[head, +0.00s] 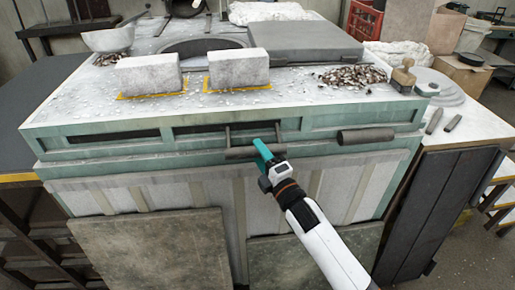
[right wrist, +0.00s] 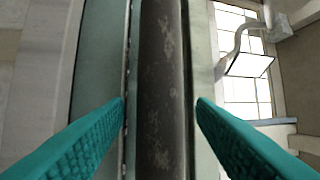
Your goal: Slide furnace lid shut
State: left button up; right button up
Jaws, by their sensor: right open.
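The furnace lid (head: 305,42), a thick grey slab, lies on the furnace top to the right of the dark round opening (head: 205,47), which shows uncovered at least in part. A dark bar handle (head: 240,153) sticks out from the green front edge of the furnace (head: 90,155). My right gripper (head: 263,149) is at the right end of this bar. In the right wrist view its teal fingers (right wrist: 160,110) are open, one on each side of the dark bar (right wrist: 162,60), with gaps. My left gripper is not in view.
Two pale blocks (head: 148,75) (head: 238,69) stand on the furnace top in front of the opening. A second dark cylinder (head: 366,137) sits on the front edge. A ladle bowl (head: 108,40) is at back left.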

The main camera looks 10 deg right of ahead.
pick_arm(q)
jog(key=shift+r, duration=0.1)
pick_arm(e)
jog(key=shift+x, duration=0.9)
jog(key=shift+c, duration=0.3)
